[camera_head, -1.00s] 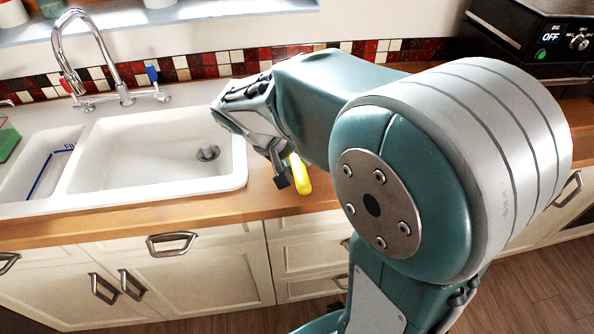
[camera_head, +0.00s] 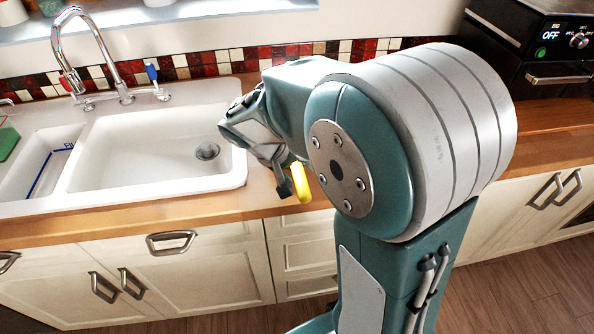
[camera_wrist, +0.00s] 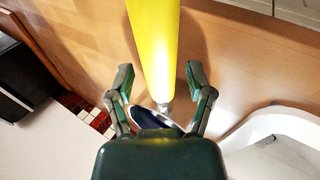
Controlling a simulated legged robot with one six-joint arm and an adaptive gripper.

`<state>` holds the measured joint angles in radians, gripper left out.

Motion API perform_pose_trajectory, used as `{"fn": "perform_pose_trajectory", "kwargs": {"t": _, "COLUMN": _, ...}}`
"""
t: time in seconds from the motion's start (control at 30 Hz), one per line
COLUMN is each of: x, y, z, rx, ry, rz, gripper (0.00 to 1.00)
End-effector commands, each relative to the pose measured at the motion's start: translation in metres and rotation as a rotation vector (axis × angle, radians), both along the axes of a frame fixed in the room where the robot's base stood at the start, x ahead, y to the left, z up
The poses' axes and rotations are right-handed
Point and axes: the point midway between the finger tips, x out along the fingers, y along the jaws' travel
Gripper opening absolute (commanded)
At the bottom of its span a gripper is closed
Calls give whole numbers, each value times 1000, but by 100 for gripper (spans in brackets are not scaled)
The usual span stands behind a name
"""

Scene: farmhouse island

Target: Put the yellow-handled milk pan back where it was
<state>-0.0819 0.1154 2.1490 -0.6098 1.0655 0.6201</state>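The milk pan's yellow handle (camera_head: 301,184) shows beside my gripper (camera_head: 284,182), over the wooden counter right of the sink. In the wrist view the handle (camera_wrist: 153,45) runs from the top edge down between the two fingers of my gripper (camera_wrist: 160,75). The fingers are spread, with a narrow gap showing on each side of the handle. A dark blue part of the pan (camera_wrist: 150,117) with a metal joint shows just above my gripper's body, which hides most of the pan. In the head view my arm hides the pan body. I cannot tell whether the pan touches the counter.
The white sink (camera_head: 150,165) with its tap (camera_head: 115,70) lies left of my gripper. A black oven (camera_head: 545,45) stands at the back right. Wooden counter (camera_head: 235,207) runs along the front, above cream drawers. The tiled wall is close behind my arm.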

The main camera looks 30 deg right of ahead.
Motion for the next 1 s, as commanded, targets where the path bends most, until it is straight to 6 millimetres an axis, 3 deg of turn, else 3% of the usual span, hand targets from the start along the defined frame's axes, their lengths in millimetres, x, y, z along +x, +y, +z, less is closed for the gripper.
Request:
{"fn": "perform_pose_trajectory", "kwargs": {"t": 0.27, "x": 1, "y": 4, "z": 9, "rx": -1, "ry": -3, "rz": 1, "gripper": 68}}
{"fn": "perform_pose_trajectory", "kwargs": {"t": 0.7, "x": 5, "y": 48, "z": 83, "rx": 1, "ry": -5, "rz": 3, "gripper": 68}}
{"fn": "perform_pose_trajectory", "kwargs": {"t": 1.0, "x": 3, "y": 60, "z": 106, "rx": 9, "ry": -4, "rz": 3, "gripper": 68}}
